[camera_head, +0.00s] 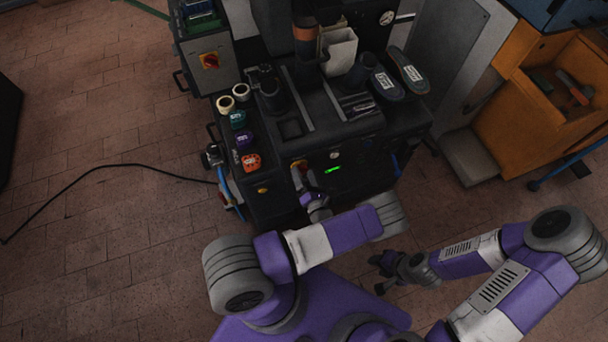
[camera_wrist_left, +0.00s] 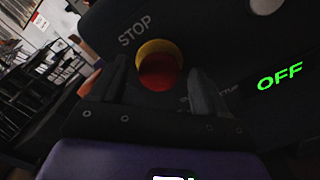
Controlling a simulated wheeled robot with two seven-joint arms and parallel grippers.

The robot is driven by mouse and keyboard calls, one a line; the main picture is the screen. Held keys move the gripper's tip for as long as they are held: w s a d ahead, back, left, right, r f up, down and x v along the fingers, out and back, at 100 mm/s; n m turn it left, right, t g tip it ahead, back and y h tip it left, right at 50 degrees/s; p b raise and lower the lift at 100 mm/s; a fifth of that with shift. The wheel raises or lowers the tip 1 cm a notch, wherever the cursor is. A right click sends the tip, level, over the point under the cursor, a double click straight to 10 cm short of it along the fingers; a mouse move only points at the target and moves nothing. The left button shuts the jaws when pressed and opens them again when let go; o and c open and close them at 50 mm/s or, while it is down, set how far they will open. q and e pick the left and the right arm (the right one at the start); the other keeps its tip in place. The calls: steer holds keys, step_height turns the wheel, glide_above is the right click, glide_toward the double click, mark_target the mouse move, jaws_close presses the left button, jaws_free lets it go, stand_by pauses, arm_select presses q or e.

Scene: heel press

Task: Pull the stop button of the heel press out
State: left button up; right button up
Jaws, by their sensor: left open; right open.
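The heel press (camera_head: 330,140) stands at the top middle of the head view, its dark front panel facing me. The stop button shows in the left wrist view as a red cap (camera_wrist_left: 160,72) with a yellow collar (camera_wrist_left: 155,48), under the word STOP. In the head view only a bit of it shows, mostly behind my left gripper (camera_head: 301,176). My left gripper is open at the front panel, one finger on each side of the red cap in the wrist view. I cannot tell whether the fingers touch it. My right gripper (camera_head: 384,271) is open and empty, low over the floor.
A green display (camera_wrist_left: 280,76) reads OFF beside the button. Tape rolls and coloured items line the press's left ledge, and shoes (camera_head: 386,84) stand on its top right. An orange cabinet (camera_head: 535,110) is at right. Brick floor (camera_head: 120,230) is open at left.

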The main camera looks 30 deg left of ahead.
arm_select(q)
steer(key=shift+w+a, duration=0.2)
steer(key=shift+a, duration=0.1)
jaws_close()
steer(key=shift+s+d, duration=0.25)
steer(key=shift+d, duration=0.2)
steer(key=shift+s, duration=0.25)
steer(key=shift+c, duration=2.2)
jaws_free()
steer(key=shift+w+f, duration=0.1)
steer(key=o, duration=0.4)
arm_select(e)
steer(key=shift+s, duration=0.4)
arm_select(q)
steer(key=shift+o, duration=0.2)
